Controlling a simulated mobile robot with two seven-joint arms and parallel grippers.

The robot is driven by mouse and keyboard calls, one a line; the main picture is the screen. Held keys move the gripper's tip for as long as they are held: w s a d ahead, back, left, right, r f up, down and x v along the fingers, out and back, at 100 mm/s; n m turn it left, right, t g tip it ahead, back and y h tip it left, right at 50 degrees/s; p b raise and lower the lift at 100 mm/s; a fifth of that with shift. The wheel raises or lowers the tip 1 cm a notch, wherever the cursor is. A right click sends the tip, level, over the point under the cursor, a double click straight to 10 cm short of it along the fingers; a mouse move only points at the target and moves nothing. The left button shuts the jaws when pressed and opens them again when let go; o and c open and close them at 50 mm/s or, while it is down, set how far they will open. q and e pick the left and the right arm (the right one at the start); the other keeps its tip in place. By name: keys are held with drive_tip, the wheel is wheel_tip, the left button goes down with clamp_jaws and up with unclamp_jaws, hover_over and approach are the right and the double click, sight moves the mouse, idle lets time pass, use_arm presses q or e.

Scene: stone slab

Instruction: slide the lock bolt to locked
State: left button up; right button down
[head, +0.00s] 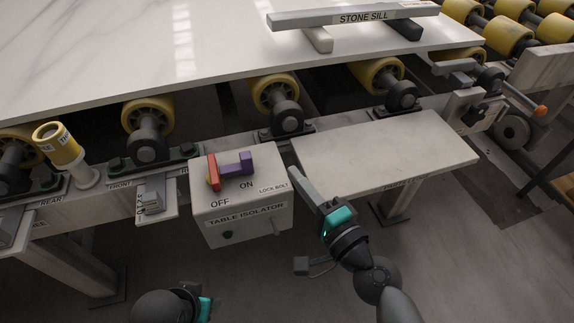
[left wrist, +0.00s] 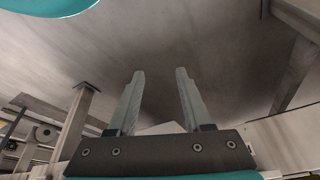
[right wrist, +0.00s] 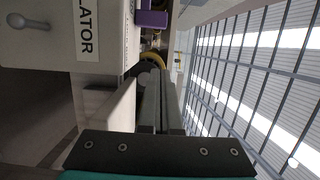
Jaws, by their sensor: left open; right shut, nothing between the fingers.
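The grey table isolator box (head: 240,208) has ON and OFF on its top and a LOCK BOLT label near its right edge. A purple bolt-like part (head: 238,167) lies across the top, its left end at a red and orange handle (head: 213,173). The purple part also shows at the top of the right wrist view (right wrist: 152,19). My right gripper (head: 295,173) is shut and empty, just right of the box and apart from the purple part. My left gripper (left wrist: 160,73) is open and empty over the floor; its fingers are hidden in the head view.
A pale shelf (head: 385,152) lies right of the box, close to my right gripper. Yellow rollers (head: 273,95) and the white slab (head: 180,45) are behind. A small grey switch (head: 152,198) and a yellow cylinder (head: 58,145) stand left. A small knob (head: 278,227) projects from the box front.

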use_arm(q)
drive_tip(key=shift+w+d+r+b, duration=0.1)
drive_tip(key=shift+r+b, duration=0.15)
drive_tip(key=shift+r, duration=0.45)
drive_tip(key=shift+w+d+r+b, duration=0.1)
drive_tip(key=shift+r+b, duration=0.15)
drive_tip(key=shift+r, duration=0.4)
use_arm(e)
drive_tip(key=shift+v, duration=1.9)
drive_tip(key=shift+d, duration=0.1)
